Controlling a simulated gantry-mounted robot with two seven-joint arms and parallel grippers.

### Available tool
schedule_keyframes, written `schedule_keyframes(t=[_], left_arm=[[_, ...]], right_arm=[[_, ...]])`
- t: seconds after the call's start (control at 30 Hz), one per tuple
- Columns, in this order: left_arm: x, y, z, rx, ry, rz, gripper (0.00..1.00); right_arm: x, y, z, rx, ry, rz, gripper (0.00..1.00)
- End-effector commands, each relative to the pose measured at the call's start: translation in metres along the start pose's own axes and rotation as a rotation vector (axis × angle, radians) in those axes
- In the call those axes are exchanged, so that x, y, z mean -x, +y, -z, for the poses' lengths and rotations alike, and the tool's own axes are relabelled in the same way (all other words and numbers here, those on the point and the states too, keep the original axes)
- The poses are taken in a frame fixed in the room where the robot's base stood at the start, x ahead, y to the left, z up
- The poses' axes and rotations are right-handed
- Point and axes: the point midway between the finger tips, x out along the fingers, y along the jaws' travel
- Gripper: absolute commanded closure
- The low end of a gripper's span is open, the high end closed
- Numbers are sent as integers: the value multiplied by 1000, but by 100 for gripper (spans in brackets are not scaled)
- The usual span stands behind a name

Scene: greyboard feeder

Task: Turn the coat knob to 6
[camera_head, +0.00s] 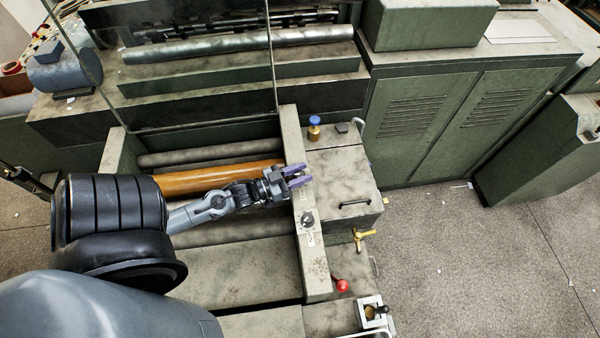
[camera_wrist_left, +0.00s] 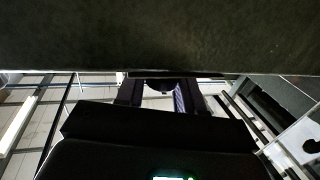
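A black dial knob (camera_head: 307,219) with a white label (camera_head: 311,239) sits on the narrow grey-green side rail (camera_head: 316,262); I cannot read the label or the dial's setting. A second label (camera_head: 306,191) lies farther up the rail, partly covered by my left gripper (camera_head: 298,175). That gripper reaches over the rail from the left, its purple-padded fingers apart. In the left wrist view, the fingers (camera_wrist_left: 158,96) stand apart with a small dark rounded thing (camera_wrist_left: 158,85) between or behind them. I cannot tell whether they touch it. My right gripper is not in view.
An orange roller (camera_head: 218,178) lies under my left arm. Right of the rail are a blue-topped brass fitting (camera_head: 314,128), a black handle (camera_head: 355,203), a yellow valve handle (camera_head: 362,236) and a red ball knob (camera_head: 342,285). Floor at the right is open.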

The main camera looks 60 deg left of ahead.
Motion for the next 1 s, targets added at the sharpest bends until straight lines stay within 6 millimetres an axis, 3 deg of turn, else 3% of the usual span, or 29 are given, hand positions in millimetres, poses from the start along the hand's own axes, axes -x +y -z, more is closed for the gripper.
schedule_keyframes(t=[0.03, 0.2, 0.57, 1.0], left_arm=[[0, 0, 0, 0, 0, 0, 71], [0, 0, 0, 0, 0, 0, 95], [0, -1, 0, -1, -1, -65, 95], [-1, -2, -2, -4, -3, -410, 95]], right_arm=[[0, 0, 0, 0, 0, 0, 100], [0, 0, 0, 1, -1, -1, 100], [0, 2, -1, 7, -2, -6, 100], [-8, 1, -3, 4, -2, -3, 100]])
